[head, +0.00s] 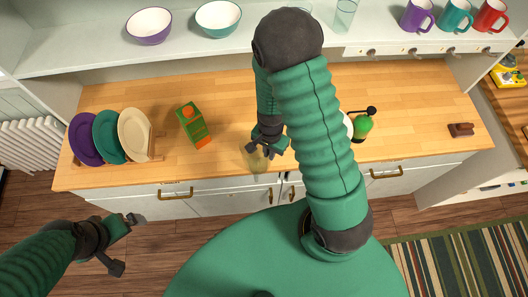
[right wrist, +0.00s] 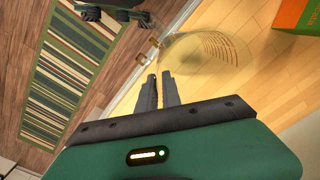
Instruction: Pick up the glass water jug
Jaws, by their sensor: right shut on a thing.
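The clear glass water jug (head: 253,161) stands near the front edge of the wooden counter, faint and see-through. In the right wrist view the jug (right wrist: 208,62) shows just past my fingers, with measuring marks on its side. My right gripper (head: 268,147) is at the jug in the head view. In the right wrist view its fingers (right wrist: 160,77) are close together, shut on the jug at its near side; the exact contact is hard to make out. My left gripper (head: 122,243) is open and empty over the floor, in front of the counter.
A green and orange carton (head: 192,124) stands left of the jug, with a plate rack (head: 155,150) beyond it. A green item (head: 362,126) is partly behind my right arm. A small brown object (head: 461,130) lies at right. Bowls and mugs line the shelf above.

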